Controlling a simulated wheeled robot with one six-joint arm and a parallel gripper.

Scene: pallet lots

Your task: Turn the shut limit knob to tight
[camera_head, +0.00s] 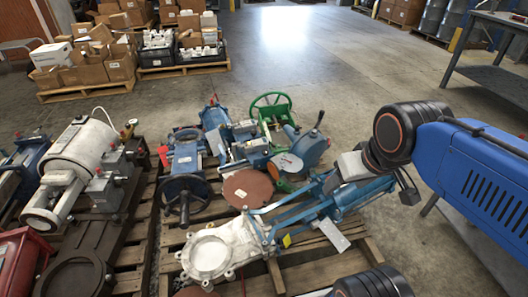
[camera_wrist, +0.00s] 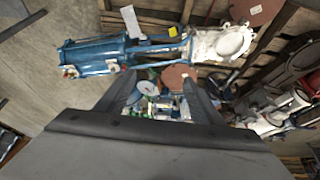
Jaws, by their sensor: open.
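I cannot pick out the shut limit knob or its marking in either view. A long valve with a white body (camera_head: 208,252) and a blue actuator (camera_head: 362,194) lies across the pallet. In the wrist view its white body (camera_wrist: 222,43) and blue actuator (camera_wrist: 92,52) lie across the top, with small red and white fittings on the actuator. My gripper (camera_wrist: 166,84) is open; its dark fingers point toward the valves, with nothing clearly held between them. Its fingertips are not clear in the head view, where my arm covers part of the right side.
Boxes fill the back left; a workbench (camera_head: 494,77) stands right. The middle floor is clear.

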